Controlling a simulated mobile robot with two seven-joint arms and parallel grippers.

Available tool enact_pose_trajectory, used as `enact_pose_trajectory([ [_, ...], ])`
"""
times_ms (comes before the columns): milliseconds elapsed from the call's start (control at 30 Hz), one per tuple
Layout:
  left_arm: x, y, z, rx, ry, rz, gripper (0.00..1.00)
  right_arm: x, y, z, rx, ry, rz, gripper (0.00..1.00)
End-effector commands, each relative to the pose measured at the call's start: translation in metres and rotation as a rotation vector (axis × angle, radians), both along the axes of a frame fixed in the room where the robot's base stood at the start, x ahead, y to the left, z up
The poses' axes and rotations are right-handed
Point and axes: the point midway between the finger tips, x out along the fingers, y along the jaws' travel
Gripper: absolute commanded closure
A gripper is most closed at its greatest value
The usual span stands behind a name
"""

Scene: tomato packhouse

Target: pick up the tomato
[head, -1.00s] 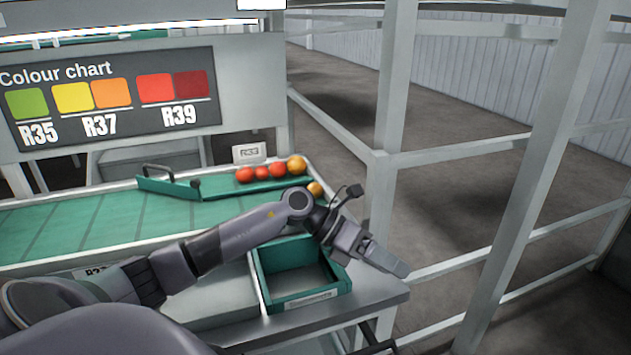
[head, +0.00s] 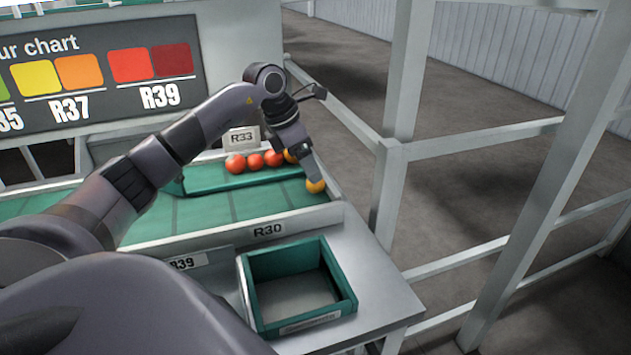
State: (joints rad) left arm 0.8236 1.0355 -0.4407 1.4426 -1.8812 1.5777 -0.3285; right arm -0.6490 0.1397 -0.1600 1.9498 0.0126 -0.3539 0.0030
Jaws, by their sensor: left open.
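An orange tomato (head: 315,186) lies on the green belt near its right end. My left gripper (head: 311,168) is open and points down just above and behind it in the head view. Its fingers overlap the tomato's upper edge, and I cannot tell whether they touch it. The gripper partly hides that second orange tomato. My right gripper is not in view.
An empty green-walled crate (head: 349,304) stands on the grey table (head: 385,290) in front of the belt. An R33 sign (head: 241,138) stands behind the tomatoes. A grey post (head: 402,100) and railings stand to the right.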

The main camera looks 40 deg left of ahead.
Motion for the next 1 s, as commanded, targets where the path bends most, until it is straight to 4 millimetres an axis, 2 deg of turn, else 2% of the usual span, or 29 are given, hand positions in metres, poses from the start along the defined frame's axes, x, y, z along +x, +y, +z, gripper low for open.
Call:
enact_pose_trajectory([
  [400, 0.015, -0.004, -0.049, -0.005, -0.001, -0.001, 0.24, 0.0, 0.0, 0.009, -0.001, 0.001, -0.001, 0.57],
  [633, 0.016, -0.004, -0.052, -0.001, -0.003, 0.0, 0.24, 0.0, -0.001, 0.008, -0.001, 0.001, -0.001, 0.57],
  [667, 0.016, -0.004, -0.052, -0.001, -0.003, 0.0, 0.3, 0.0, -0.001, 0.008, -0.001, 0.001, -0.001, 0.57],
  [700, 0.016, -0.004, -0.052, -0.002, -0.002, 0.0, 0.43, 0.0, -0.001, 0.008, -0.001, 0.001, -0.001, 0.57],
  [767, 0.016, -0.004, -0.052, -0.002, -0.002, 0.0, 0.63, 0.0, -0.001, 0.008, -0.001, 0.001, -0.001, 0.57],
  [800, 0.016, -0.004, -0.052, -0.002, -0.002, 0.0, 0.69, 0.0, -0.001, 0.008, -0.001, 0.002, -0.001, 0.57],
  [1000, 0.016, -0.004, -0.051, -0.003, -0.003, 0.0, 0.69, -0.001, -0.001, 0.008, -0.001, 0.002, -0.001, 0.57],
])
